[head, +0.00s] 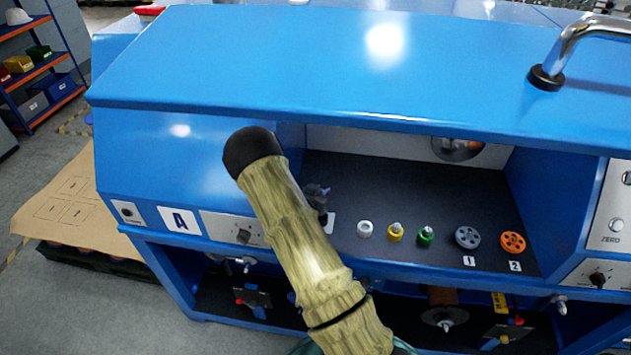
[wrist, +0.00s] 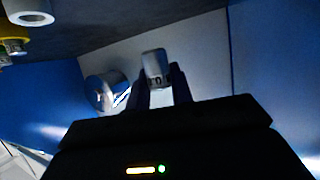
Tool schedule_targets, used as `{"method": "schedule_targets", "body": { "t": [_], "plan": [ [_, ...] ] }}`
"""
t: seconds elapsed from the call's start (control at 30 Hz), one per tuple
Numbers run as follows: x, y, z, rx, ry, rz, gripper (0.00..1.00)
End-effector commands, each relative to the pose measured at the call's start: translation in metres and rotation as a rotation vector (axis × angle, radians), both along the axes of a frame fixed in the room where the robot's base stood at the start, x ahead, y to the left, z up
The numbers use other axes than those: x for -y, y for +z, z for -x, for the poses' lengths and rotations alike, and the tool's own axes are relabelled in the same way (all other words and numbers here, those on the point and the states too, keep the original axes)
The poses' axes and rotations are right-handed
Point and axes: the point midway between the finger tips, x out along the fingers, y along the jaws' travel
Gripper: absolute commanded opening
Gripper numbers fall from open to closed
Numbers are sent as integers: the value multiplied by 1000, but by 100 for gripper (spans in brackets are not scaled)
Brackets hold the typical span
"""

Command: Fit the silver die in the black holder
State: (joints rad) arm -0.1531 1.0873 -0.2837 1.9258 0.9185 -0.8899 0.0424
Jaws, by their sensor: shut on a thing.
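My gripper (wrist: 161,88) is shut on a small silver-white cylinder with dark markings, which looks like the silver die (wrist: 154,62). The die stands up between the two dark fingertips, clear of other surfaces in the wrist view. In the head view my jointed arm crosses the front of the blue machine, and a dark piece (head: 317,194) that may be my gripper shows just behind it in the recess. The die cannot be made out there. I cannot pick out the black holder in either view; my arm hides part of the recess.
On the dark shelf (head: 400,195) stand a white ring (head: 365,229), a yellow-based part (head: 396,232), a green-based part (head: 426,237), a grey pulley (head: 467,237) and an orange pulley (head: 513,242). The blue cover (head: 300,70) overhangs the recess. A round silver part (head: 458,148) is at its back wall.

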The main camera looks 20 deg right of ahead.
Motion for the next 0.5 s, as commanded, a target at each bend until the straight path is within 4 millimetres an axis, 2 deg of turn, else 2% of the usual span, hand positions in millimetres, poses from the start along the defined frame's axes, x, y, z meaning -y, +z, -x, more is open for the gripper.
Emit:
{"method": "schedule_targets", "body": {
  "t": [0.5],
  "plan": [
    [3, -6, 0, 0, -8, 2, 0]
  ]
}}
